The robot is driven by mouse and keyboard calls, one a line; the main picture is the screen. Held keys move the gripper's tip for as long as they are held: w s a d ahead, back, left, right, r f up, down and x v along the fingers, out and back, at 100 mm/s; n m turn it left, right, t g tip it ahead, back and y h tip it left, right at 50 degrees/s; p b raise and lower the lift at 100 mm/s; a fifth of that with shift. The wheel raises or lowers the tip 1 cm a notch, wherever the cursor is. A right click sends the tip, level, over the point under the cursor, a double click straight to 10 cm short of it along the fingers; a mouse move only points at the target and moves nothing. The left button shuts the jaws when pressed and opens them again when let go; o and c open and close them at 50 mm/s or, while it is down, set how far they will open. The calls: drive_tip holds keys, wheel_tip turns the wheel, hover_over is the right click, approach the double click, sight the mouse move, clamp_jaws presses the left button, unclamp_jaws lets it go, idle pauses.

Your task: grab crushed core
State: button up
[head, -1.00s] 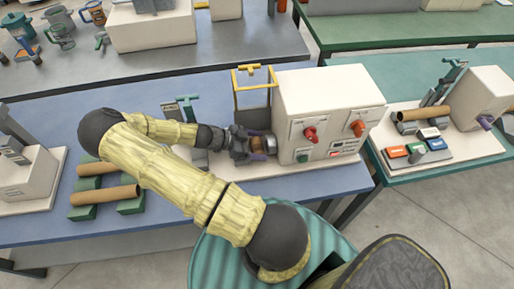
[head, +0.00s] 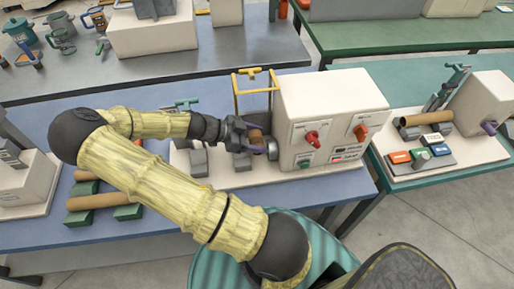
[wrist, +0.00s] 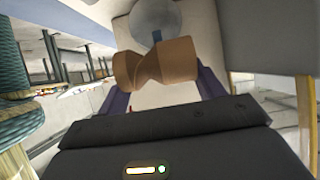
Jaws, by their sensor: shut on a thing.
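The crushed core (wrist: 158,64) is a short brown cardboard tube, pinched and twisted at its middle. My gripper (wrist: 162,88) is shut on it, with a purple finger on each side in the wrist view. In the head view my gripper (head: 250,138) holds the brown core (head: 257,136) at the left of the white winder box (head: 330,115). A round grey metal chuck (wrist: 158,18) is just beyond the core in the wrist view. I cannot tell whether the core touches it.
A yellow guard frame (head: 254,95) stands behind my gripper. Red and orange knobs (head: 312,138) are on the winder's front. Brown tubes lie on green blocks (head: 128,212) at the left. A second machine (head: 490,100) is on the right table.

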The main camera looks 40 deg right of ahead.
drive_tip(key=s+a+b, duration=0.2)
drive_tip(key=a, duration=1.7)
drive_tip(key=shift+s+f, duration=0.15)
drive_tip(key=shift+s, duration=0.15)
